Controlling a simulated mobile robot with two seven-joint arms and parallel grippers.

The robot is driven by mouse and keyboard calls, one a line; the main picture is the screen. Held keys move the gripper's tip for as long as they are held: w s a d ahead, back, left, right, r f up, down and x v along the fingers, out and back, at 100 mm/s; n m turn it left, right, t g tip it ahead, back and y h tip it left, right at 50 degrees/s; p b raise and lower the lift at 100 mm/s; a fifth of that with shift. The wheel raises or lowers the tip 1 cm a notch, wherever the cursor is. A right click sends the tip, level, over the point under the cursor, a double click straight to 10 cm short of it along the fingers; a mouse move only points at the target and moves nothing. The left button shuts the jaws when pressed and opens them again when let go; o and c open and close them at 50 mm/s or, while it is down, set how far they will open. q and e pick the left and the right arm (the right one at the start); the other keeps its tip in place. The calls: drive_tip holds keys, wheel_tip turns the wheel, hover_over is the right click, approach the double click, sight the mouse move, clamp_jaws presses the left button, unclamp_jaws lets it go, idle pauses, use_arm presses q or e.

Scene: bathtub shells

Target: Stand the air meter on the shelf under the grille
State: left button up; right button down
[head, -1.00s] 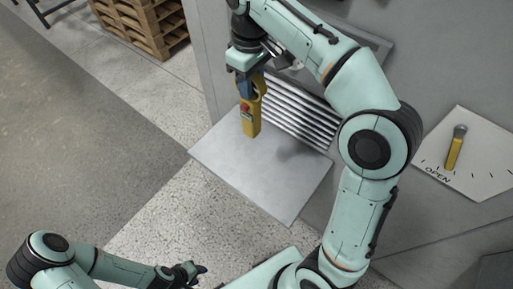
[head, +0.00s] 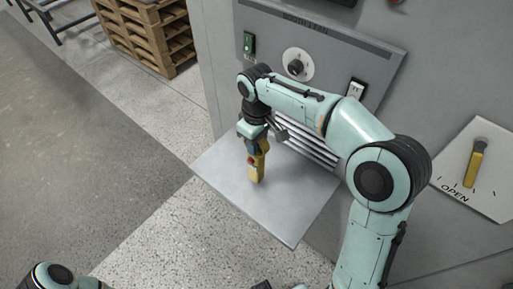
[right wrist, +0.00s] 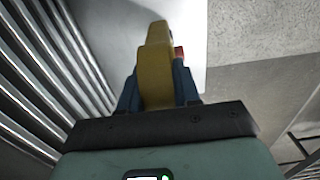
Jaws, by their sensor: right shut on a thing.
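The air meter (head: 257,167) is yellow with a red button and hangs upright from my right gripper (head: 254,142), which is shut on its upper part. The shelf (head: 290,208) is a flat grey metal plate below it. The meter's lower end is over the shelf, close to its surface; I cannot tell whether it touches. The grille (head: 318,150) of metal slats is behind the shelf, partly hidden by my right arm. In the right wrist view the meter (right wrist: 155,62) sits between the blue fingers, with the grille (right wrist: 45,70) to the left. My left gripper is out of view.
A grey cabinet panel above the grille carries a green switch (head: 249,43), a round dial (head: 296,66) and a white switch (head: 355,90). A plate with a yellow lever (head: 474,165) marked OPEN is at right. Wooden pallets (head: 150,35) stand at the back left. The visible shelf is otherwise clear.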

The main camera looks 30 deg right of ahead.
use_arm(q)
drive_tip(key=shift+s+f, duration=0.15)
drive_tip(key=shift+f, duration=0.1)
use_arm(e)
drive_tip(key=shift+f, duration=1.15)
drive_tip(key=c, duration=0.8)
unclamp_jaws()
wheel_tip(320, 180, up, 12)
drive_tip(key=shift+r+p, duration=0.15)
drive_tip(key=shift+p, duration=1)
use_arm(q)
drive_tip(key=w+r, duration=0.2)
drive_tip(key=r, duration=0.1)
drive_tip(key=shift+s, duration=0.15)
